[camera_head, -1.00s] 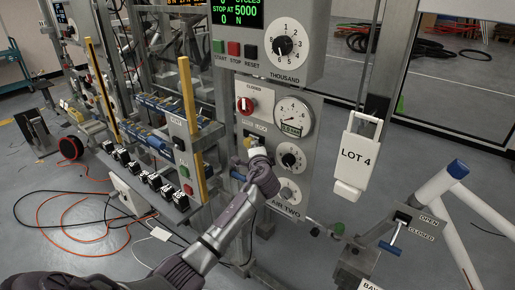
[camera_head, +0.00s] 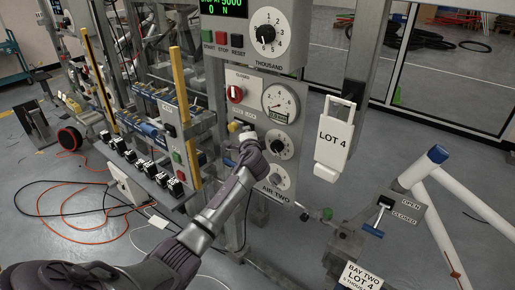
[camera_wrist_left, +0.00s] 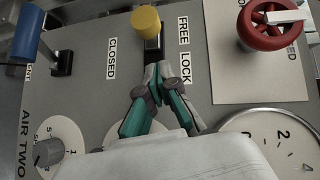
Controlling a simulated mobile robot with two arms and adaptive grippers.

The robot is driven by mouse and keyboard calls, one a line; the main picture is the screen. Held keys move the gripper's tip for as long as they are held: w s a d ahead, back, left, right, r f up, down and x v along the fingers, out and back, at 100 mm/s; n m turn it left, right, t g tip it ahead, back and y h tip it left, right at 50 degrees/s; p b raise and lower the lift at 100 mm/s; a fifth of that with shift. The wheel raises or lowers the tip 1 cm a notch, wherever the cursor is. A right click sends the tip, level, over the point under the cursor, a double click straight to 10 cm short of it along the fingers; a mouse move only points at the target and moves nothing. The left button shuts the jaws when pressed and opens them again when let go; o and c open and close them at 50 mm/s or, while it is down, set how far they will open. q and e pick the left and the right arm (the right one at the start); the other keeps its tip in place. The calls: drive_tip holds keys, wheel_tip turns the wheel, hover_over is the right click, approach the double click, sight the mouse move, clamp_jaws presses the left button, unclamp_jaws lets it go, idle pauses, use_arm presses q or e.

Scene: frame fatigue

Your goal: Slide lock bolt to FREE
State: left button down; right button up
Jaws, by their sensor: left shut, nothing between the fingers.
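The lock bolt's yellow knob (camera_wrist_left: 146,20) stands at the top of a dark slot in the grey panel, beside the word FREE on the FREE LOCK label (camera_wrist_left: 184,50) in the wrist view. In the head view the knob (camera_head: 234,127) is small, just left of my left gripper (camera_head: 245,132). My left gripper (camera_wrist_left: 158,70) is shut and empty, its fingertips at the slot on the LOCK side of the knob. A small gap seems to part tips and knob; contact is hard to judge. The fingers hide the slot's lower end. My right gripper is not in view.
A red rotary switch (camera_wrist_left: 270,22) and a pressure gauge (camera_wrist_left: 270,140) are close by on the panel. A blue-handled lever (camera_wrist_left: 30,35) is beside the CLOSED label. A LOT 4 tag (camera_head: 333,140) hangs right of the panel. Yellow posts and cables are at left.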

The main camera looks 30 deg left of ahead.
use_arm(q)
drive_tip(key=b+v, duration=0.1)
drive_tip(key=v, duration=0.8)
drive_tip(key=shift+s+d, duration=0.25)
drive_tip(key=shift+s, duration=0.05)
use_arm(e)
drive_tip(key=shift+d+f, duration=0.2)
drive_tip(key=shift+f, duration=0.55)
